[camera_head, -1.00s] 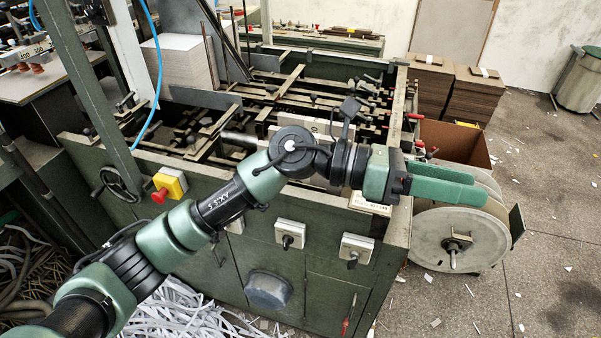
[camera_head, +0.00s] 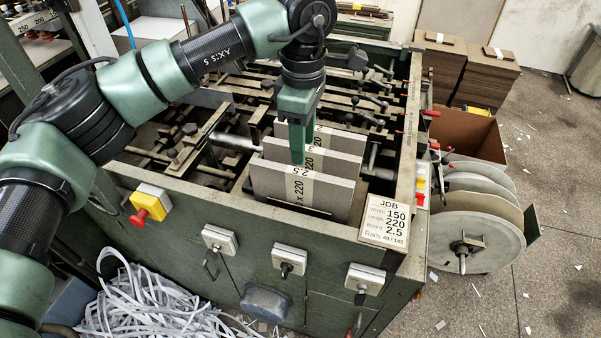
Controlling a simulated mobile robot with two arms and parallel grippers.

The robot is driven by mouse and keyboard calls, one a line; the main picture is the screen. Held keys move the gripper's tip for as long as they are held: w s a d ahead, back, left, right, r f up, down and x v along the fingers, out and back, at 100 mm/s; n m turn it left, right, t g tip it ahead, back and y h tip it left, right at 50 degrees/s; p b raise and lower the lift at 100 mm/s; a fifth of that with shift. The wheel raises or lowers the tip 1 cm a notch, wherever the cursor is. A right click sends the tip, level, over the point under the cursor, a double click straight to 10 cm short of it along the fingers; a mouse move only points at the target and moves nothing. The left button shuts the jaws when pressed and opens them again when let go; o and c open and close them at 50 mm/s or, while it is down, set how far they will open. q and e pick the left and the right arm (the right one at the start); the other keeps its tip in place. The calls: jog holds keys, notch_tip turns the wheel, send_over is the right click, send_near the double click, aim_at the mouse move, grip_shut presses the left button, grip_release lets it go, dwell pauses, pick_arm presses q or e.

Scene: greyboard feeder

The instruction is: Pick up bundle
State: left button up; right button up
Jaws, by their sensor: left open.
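Several greyboard bundles with white printed paper bands stand on edge, one behind another, in the green feeder machine (camera_head: 330,278). The front bundle (camera_head: 328,196) shows its broad face and a band reading "220". A middle bundle (camera_head: 340,165) and a rear bundle (camera_head: 348,142) stand behind it. My left gripper (camera_head: 298,158) points down over the bundles, with its green fingers in front of the banded middle part. Its fingers overlap in this view, so the gap between them is hidden. I cannot tell whether they touch a bundle. My right gripper is out of view.
Metal rails and rods surround the bundles. A job card (camera_head: 386,219) stands at the front right corner. A red stop button (camera_head: 140,215) sticks out at the front left. Board stacks (camera_head: 440,70), an open brown box (camera_head: 468,133) and reels (camera_head: 455,238) are at the right.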

aim_at(300, 172)
pick_arm(q)
jog(key=shift+a+f, duration=0.1)
jog(key=shift+f, duration=0.05)
jog(key=shift+s+f+p, duration=0.85)
jog(key=shift+f+p, duration=0.1)
jog(key=shift+f, duration=0.05)
jog(key=f+p, duration=0.1)
jog(key=f, duration=0.1)
jog(key=w+f+p, duration=0.1)
jog(key=f, duration=0.1)
jog(key=shift+a, duration=0.15)
jog(key=shift+f, duration=0.4)
jog(key=shift+s, duration=0.15)
jog(key=shift+c, duration=0.3)
grip_shut()
jog(key=shift+r, duration=0.1)
